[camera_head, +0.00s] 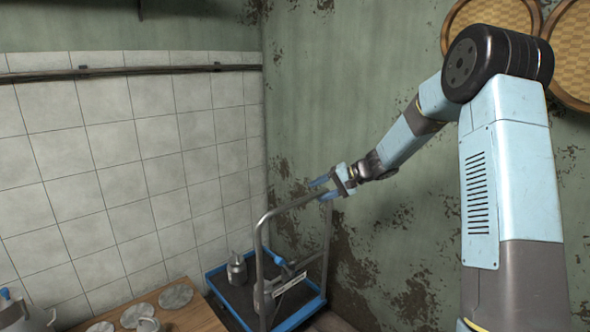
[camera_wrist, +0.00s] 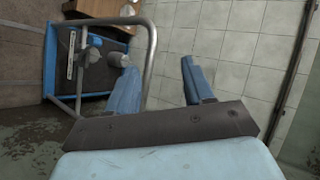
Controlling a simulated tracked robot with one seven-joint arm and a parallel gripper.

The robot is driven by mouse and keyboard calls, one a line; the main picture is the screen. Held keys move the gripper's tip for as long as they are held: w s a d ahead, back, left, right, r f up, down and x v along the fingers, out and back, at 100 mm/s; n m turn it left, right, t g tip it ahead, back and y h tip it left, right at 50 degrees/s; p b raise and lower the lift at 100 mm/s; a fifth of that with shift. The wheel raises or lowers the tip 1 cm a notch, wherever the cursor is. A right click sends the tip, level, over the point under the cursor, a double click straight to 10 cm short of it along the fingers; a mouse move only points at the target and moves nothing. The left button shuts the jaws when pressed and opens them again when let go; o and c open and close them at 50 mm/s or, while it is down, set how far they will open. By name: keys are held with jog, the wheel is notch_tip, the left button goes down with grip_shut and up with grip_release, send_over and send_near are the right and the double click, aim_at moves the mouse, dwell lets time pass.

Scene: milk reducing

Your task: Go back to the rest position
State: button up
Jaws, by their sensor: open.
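My gripper (camera_head: 322,188) is in the upper middle of the head view, at the end of my blue and grey arm. Its two blue fingers are apart with nothing between them. In the wrist view my gripper (camera_wrist: 186,68) also shows open and empty, with tiled wall beyond the fingers. It is close to the upper rail of a metal-framed cart (camera_head: 262,222), in front of the green wall. I cannot tell whether it touches the rail.
The cart's blue-edged platform (camera_head: 312,306) carries a grey metal can (camera_head: 237,270) and another device. A wooden table (camera_head: 197,318) with round flat pieces stands at the lower left. Tiled wall (camera_head: 120,150) and green wall (camera_head: 350,80) meet behind the cart. Round woven panels hang upper right.

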jog(key=s+d+r+n+h, duration=0.1)
jog(key=s+r+n+h, duration=0.15)
jog(key=s+r, duration=0.65)
jog(key=s+d+r+t+h, duration=0.1)
jog(key=s+d+h, duration=0.2)
jog(key=s, duration=0.8)
jog(key=s+d+r+t+h, duration=0.1)
jog(key=s+d+r+h, duration=0.1)
jog(key=s+d, duration=0.4)
jog(key=s+d+r+h, duration=0.1)
jog(key=s+d+h, duration=0.3)
jog(key=s, duration=1.3)
jog(key=shift+d+r+t, duration=0.25)
jog(key=shift+d+t, duration=0.15)
jog(key=shift+s+m, duration=0.1)
jog(key=shift+m, duration=0.15)
jog(key=shift+c, duration=0.5)
